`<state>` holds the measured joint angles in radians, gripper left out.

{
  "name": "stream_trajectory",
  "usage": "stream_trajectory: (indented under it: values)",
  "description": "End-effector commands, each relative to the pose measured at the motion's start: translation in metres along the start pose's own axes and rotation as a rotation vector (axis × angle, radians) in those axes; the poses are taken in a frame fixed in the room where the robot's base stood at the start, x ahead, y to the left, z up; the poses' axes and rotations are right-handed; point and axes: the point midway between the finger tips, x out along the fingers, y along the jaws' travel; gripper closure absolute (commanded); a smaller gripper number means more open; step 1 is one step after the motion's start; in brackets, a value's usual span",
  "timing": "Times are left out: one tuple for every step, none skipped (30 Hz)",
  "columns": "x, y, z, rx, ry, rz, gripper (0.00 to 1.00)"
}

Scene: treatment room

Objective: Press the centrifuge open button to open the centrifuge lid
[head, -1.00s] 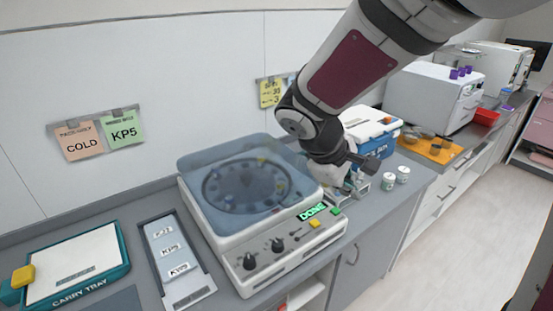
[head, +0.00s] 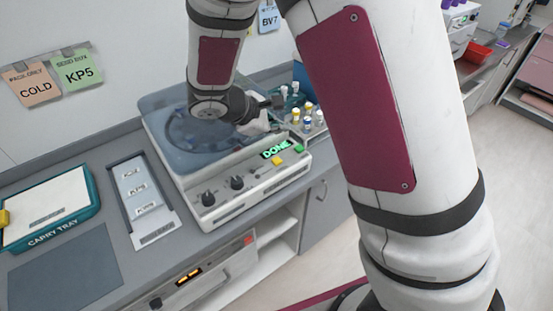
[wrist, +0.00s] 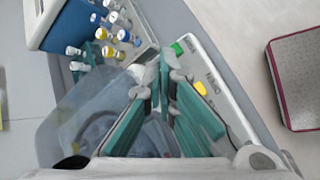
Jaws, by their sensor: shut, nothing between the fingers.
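The centrifuge (head: 222,192) stands on the counter with its translucent blue lid (head: 165,122) down. A lit display on its front reads DONE (head: 277,148). A yellow button (head: 277,161) sits just below the display and a green button (head: 298,147) to its right. In the wrist view the green button (wrist: 177,48) and the yellow button (wrist: 200,88) are beside my gripper (wrist: 164,72). Its teal fingers are shut and empty, with the tips near the two buttons; I cannot tell any contact. In the head view my wrist partly hides the lid and the fingertips are unclear.
A rack of several capped tubes (head: 310,122) stands right of the centrifuge. A labelled tray (head: 145,200) and the carry tray (head: 50,208) lie to the left. Below the counter is a drawer unit with a lit display (head: 188,276). My arm covers much of the right side.

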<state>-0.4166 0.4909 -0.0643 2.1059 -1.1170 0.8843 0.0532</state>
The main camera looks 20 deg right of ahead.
Motion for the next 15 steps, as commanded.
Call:
stream_trajectory:
  values:
    - [0.001,0.0,0.0,0.0,0.0,0.0,1.0]
    - [0.001,-0.001,-0.001,0.0,0.0,-0.001,1.0]
    - [0.002,-0.001,-0.002,0.0,0.0,-0.001,1.0]
    - [0.003,-0.002,-0.002,0.0,0.0,-0.001,1.0]
    - [0.005,-0.003,-0.004,0.0,0.0,-0.001,1.0]
    - [0.007,-0.004,-0.005,-0.001,0.0,-0.001,1.0]
    - [0.01,-0.006,-0.007,-0.002,-0.001,-0.001,1.0]
    - [0.012,-0.008,-0.009,-0.003,-0.001,-0.001,1.0]
    - [0.016,-0.01,-0.011,-0.002,-0.001,-0.002,1.0]
    - [0.019,-0.012,-0.013,-0.002,-0.001,-0.002,1.0]
    - [0.022,-0.014,-0.016,-0.002,-0.002,-0.002,1.0]
    - [0.026,-0.017,-0.018,-0.002,-0.002,-0.002,1.0]
    - [0.029,-0.019,-0.021,-0.003,-0.002,-0.002,1.0]
    - [0.031,-0.021,-0.023,-0.002,-0.001,-0.002,1.0]
    - [0.035,-0.023,-0.025,-0.001,-0.001,-0.002,1.0]
